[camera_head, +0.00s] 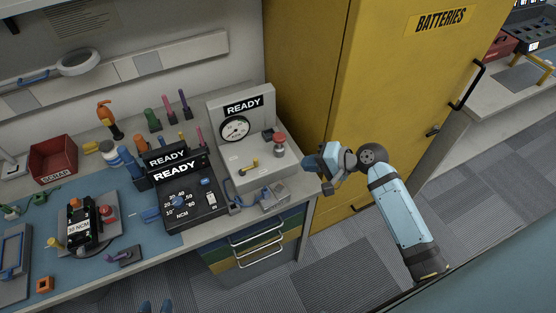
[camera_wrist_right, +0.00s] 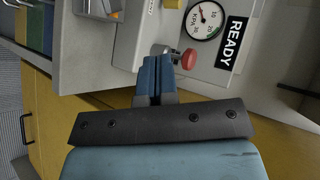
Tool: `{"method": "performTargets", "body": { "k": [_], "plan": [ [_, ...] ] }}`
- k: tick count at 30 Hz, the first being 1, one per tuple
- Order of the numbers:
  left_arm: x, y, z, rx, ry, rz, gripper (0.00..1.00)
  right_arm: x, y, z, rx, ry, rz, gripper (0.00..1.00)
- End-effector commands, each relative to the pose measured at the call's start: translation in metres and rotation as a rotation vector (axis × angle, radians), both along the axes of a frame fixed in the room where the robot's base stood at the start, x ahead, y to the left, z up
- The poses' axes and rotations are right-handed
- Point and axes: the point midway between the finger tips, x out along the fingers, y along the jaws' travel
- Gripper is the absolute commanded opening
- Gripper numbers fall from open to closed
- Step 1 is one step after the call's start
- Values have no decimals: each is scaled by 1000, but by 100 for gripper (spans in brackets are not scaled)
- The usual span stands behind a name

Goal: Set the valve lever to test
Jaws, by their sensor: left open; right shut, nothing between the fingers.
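A grey test station (camera_head: 255,155) with a READY sign and a round gauge (camera_head: 235,128) stands at the right end of the bench. My right gripper (camera_head: 309,162) is shut and empty just right of the station. In the right wrist view its fingers (camera_wrist_right: 155,75) point toward the station near the red knob (camera_wrist_right: 188,59), apparently without touching it. Any position markings are too small to read. Two blue fingertips of my left gripper (camera_head: 156,306) show apart at the bottom edge.
A black READY unit (camera_head: 190,205) with a dial stands left of the station. A metal bracket (camera_head: 273,198) lies at the bench's front edge. A yellow BATTERIES cabinet (camera_head: 370,90) stands close behind my right arm. Drawers (camera_head: 255,245) with handles are under the bench.

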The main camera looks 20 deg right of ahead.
Motion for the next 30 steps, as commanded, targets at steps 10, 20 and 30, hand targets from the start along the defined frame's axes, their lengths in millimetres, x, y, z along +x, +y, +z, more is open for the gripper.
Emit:
{"method": "performTargets", "body": {
  "k": [10,20,30],
  "plan": [
    [0,0,7,2,1,0,43,36,39,-28,5,1,1,0],
    [0,2,16,4,-1,6,43,74,79,-46,2,-1,1,0],
    [0,4,19,5,-2,10,43,85,91,-48,-1,-1,1,0]
  ]
}}
